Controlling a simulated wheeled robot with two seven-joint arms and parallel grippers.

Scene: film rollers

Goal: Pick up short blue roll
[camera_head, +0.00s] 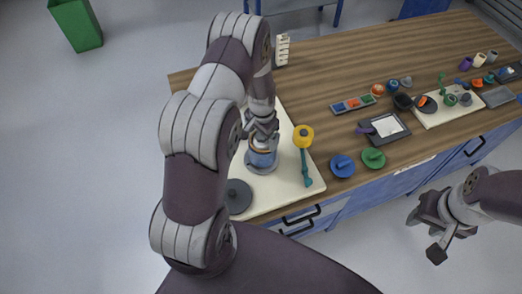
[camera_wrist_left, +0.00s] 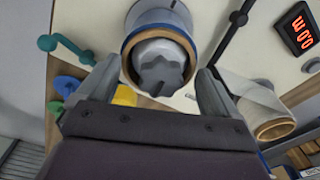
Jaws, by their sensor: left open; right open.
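The short blue roll (camera_head: 262,160) stands on a grey round base on the white board in the head view. In the left wrist view the roll (camera_wrist_left: 131,42) shows as a blue rim with a brown core around a grey knob (camera_wrist_left: 158,66). My left gripper (camera_head: 262,128) is open and points down over the roll from above. In the wrist view its fingers (camera_wrist_left: 157,88) are apart on either side of the knob, with nothing clearly gripped. Its arm hides part of the board. My right gripper (camera_head: 440,225) is open and empty, off the table's front edge.
Blue (camera_head: 342,166) and green (camera_head: 373,158) discs lie further right. A pale roll (camera_wrist_left: 262,110) and a red-digit display (camera_wrist_left: 297,32) show in the wrist view.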

